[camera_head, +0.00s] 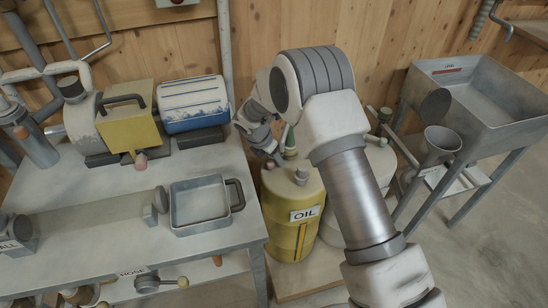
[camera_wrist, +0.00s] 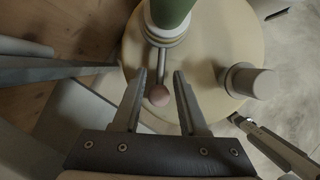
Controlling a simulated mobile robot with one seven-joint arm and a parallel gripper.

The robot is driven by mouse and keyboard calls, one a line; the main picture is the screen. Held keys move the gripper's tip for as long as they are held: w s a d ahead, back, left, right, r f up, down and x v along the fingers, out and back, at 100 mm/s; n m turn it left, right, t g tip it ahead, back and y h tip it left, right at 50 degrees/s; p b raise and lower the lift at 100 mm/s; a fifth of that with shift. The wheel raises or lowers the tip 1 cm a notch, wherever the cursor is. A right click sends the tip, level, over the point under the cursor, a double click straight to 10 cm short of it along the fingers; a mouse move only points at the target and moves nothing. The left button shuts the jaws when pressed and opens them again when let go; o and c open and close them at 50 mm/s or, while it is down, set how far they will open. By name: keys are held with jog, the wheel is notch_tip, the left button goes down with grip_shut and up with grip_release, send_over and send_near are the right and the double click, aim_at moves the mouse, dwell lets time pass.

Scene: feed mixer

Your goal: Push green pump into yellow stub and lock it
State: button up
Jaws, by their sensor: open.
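The yellow oil drum (camera_head: 283,230) stands beside the table, and its pale top (camera_wrist: 215,60) fills much of the wrist view. The green pump (camera_wrist: 170,10) stands at that top's far edge in the wrist view, with a white ringed collar below it. It shows small beside my arm in the head view (camera_head: 290,142). A thin metal lever with a pinkish ball knob (camera_wrist: 159,95) reaches from the collar. My gripper (camera_wrist: 160,74) is open, its fingers on either side of the knob in the picture; contact is unclear. The yellow stub cannot be told apart under the pump.
A grey capped neck (camera_wrist: 250,81) stands on the drum top. A pale drum (camera_head: 382,165) stands behind my arm. A table (camera_head: 110,185) with a metal tray (camera_head: 200,205) and a yellow machine (camera_head: 130,125) is at left. A sink-like hopper (camera_head: 485,95) is at right.

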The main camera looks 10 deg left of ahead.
jog(key=p+v, duration=0.4)
jog(key=v, duration=1.3)
jog(key=shift+r, duration=0.2)
jog(key=shift+s, duration=0.1)
